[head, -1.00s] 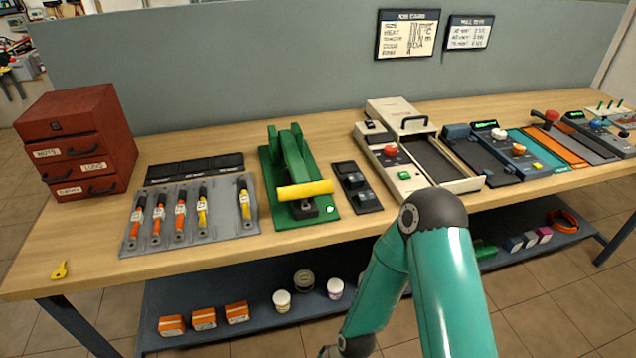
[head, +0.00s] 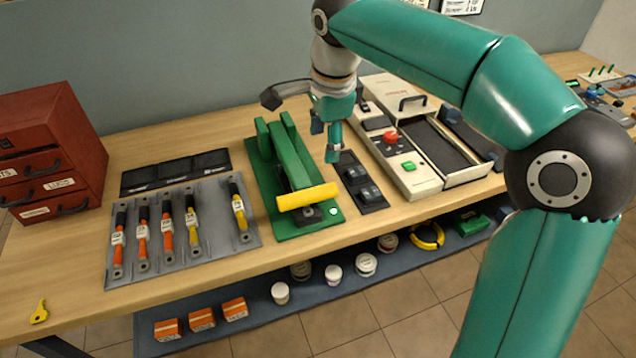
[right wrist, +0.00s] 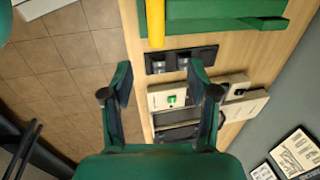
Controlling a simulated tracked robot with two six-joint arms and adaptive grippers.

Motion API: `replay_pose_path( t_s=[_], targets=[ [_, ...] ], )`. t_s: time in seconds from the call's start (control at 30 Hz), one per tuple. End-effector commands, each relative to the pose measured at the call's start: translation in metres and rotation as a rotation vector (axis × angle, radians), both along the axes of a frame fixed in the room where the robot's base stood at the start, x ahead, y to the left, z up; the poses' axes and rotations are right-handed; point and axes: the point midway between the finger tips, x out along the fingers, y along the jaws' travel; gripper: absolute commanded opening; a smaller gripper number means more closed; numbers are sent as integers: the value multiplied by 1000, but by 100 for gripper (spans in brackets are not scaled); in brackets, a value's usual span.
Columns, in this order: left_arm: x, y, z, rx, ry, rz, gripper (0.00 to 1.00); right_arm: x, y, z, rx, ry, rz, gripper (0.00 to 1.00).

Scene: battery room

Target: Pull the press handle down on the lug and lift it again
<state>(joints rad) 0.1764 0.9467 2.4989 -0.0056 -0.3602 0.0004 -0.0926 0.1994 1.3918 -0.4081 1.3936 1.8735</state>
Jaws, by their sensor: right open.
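The green press (head: 270,195) stands on the bench, its green base lying flat. Its handle ends in a yellow cross grip (head: 307,197) at the front, above a dark block (head: 311,213); a lug cannot be made out there. The yellow grip also shows at the top of the right wrist view (right wrist: 155,22). My right gripper (head: 332,150) hangs above the bench, behind and right of the yellow grip, apart from it. In the right wrist view its fingers (right wrist: 162,82) are spread with nothing between them. My left gripper is not in view.
A black twin-block unit (head: 362,185) sits right of the press, and a cream machine (head: 412,175) beyond it. A red drawer cabinet (head: 60,150) stands far left.

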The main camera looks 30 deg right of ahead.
Motion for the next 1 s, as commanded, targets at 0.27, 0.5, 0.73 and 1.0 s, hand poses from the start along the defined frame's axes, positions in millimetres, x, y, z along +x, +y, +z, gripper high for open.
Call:
replay_pose_path(
  t_s=[0.27,0.5,0.73,1.0],
  targets=[
    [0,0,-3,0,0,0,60,-1,-15,-47,0,8,-30,60],
    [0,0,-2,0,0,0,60,7,-20,-99,0,9,-33,60],
    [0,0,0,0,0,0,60,15,-22,-139,2,7,-35,60],
    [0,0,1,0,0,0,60,19,-23,-159,1,3,-34,60]
  ],
)
